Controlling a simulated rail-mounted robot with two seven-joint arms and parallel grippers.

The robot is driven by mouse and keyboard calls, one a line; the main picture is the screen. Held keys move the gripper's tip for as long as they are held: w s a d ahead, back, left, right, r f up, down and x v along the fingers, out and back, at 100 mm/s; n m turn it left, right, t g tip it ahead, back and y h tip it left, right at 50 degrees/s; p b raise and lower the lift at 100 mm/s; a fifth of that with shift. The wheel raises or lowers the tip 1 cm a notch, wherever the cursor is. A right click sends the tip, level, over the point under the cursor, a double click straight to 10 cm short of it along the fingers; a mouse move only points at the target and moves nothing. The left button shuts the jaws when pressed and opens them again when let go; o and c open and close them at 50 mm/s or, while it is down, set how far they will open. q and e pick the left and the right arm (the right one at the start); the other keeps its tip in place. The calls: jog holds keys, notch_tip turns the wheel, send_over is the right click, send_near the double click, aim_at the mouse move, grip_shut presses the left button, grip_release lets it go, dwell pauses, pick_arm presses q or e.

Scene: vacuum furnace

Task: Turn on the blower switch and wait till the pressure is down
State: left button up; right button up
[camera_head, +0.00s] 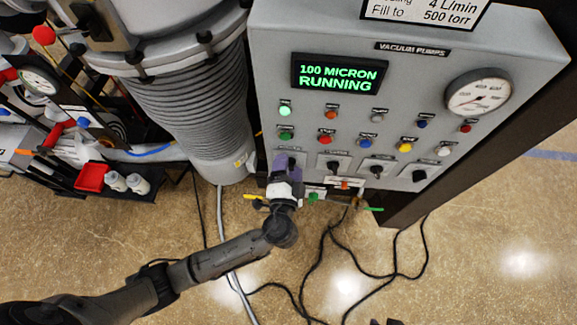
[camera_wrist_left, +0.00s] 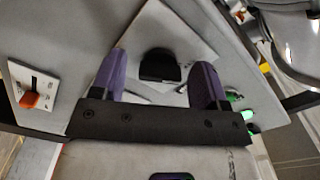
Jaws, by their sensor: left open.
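The grey vacuum pumps panel (camera_head: 275,60) carries a lit green display (camera_head: 339,75) reading "100 MICRON RUNNING". A round pressure gauge (camera_head: 478,95) is at its right. Black switches (camera_head: 376,171) line the lower row; their labels are too small to read, so I cannot tell which is the blower switch. My left gripper (camera_head: 285,163) is at the row's left end and hides what is behind it. In the left wrist view, its purple fingers are open (camera_wrist_left: 160,60), one on each side of a black knob (camera_wrist_left: 158,67) on a white plate. Contact cannot be told. My right gripper is not in view.
An orange switch (camera_wrist_left: 30,100) sits on the panel beside the knob. Colored buttons and lamps (camera_head: 326,135) fill the panel above. A ribbed grey cylinder (camera_head: 200,100) stands left of the panel. Cables (camera_head: 325,240) lie on the floor below.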

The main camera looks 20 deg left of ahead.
pick_arm(q)
jog(key=shift+c, duration=0.3)
jog(key=c, duration=0.9)
jog(key=shift+o, duration=0.2)
jog(key=shift+m+p, duration=3.6)
jog(key=shift+m, duration=2.5)
jog(key=o, duration=0.9)
